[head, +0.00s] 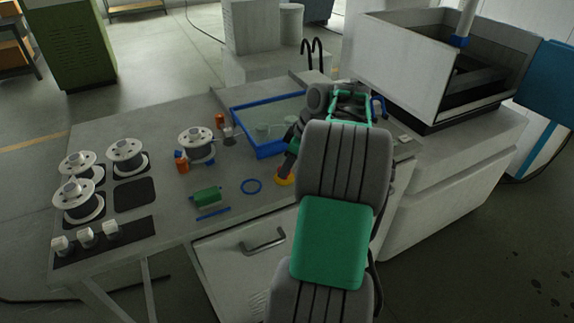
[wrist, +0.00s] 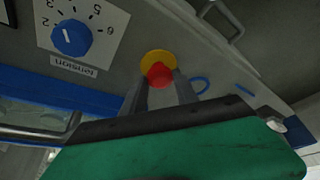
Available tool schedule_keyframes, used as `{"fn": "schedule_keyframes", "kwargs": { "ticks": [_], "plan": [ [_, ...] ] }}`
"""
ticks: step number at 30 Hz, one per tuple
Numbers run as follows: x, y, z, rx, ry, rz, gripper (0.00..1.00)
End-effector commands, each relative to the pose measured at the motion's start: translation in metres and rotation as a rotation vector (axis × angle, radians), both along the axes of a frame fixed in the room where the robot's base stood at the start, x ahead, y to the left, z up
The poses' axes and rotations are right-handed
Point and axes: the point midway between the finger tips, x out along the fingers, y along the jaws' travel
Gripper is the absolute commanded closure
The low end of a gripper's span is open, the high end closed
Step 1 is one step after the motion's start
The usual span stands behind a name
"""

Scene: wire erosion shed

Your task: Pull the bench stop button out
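The bench stop button has a red cap on a yellow base (head: 284,180) and sits near the front edge of the bench. In the wrist view its red cap (wrist: 160,73) shows in front of a yellow disc (wrist: 157,57). My gripper (head: 289,168) reaches down to the button from above. In the wrist view the two grey fingers of my gripper (wrist: 160,82) stand apart, one on each side of the red cap. I cannot tell whether they touch it. In the head view my arm hides part of the bench behind.
A tension dial (wrist: 71,38) shows in the wrist view. White spools (head: 126,154) stand at left.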

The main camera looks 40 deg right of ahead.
Motion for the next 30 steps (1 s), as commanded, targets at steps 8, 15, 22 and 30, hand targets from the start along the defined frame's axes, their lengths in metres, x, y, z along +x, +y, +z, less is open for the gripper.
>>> {"fn": "schedule_keyframes", "kwargs": {
  "ticks": [8,15,22,30],
  "plan": [
    [0.0,0.0001,0.0001,0.0,0.0,0.0,0.89],
    [0.0,0.0001,0.0001,0.0,0.0,0.0,1.0],
    [0.0001,0.0002,0.0002,0.0,0.0,0.0,1.0],
    [0.0001,0.0002,0.0002,0.0,0.0,0.0,1.0]
  ]
}}
